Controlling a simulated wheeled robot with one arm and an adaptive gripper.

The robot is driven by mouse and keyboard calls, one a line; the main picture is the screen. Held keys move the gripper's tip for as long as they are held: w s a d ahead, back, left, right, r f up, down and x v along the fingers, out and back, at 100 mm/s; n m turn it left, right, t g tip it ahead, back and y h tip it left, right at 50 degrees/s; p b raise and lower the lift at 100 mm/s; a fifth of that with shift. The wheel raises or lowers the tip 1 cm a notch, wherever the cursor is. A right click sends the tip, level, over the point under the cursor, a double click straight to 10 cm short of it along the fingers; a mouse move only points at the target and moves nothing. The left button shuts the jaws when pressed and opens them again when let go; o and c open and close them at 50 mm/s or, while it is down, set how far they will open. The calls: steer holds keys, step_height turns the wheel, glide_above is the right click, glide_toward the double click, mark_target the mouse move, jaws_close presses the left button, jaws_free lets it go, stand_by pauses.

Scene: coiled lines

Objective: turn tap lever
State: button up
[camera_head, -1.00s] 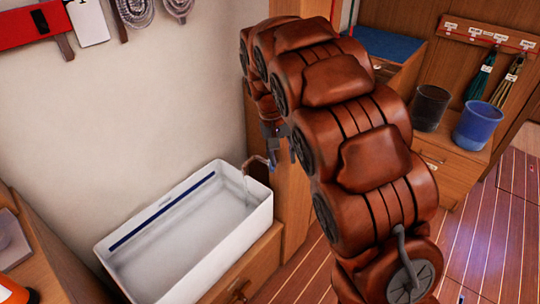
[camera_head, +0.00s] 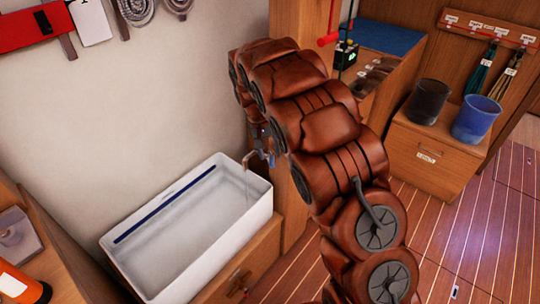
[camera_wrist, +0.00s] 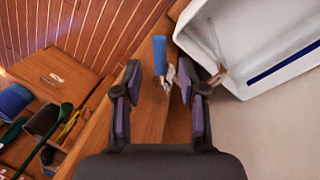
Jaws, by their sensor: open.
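The tap has a blue-ended lever (camera_wrist: 159,55) and a metal spout (camera_head: 252,158) at the right end of a white basin (camera_head: 117,257). My gripper (camera_wrist: 160,76) is open, with its two dark fingers apart. In the wrist view the blue lever shows in the gap between the fingertips, nearer the left finger. I see no contact, and the depth between lever and fingertips is hard to tell. In the head view my arm covers much of the gripper and part of the tap.
A wooden post (camera_head: 293,215) stands close behind the tap. A dark bucket (camera_head: 427,102) and a blue bucket (camera_head: 475,121) stand on a wooden cabinet at right. A red-handled item (camera_head: 327,40) is behind my arm.

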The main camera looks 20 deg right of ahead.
mark_target(272, 157)
steer(key=shift+s+d+f, duration=0.1)
steer(key=shift+d+f, duration=0.05)
steer(key=shift+f, duration=0.55)
steer(key=shift+d+f, duration=0.1)
steer(key=shift+f, duration=0.55)
jaws_close()
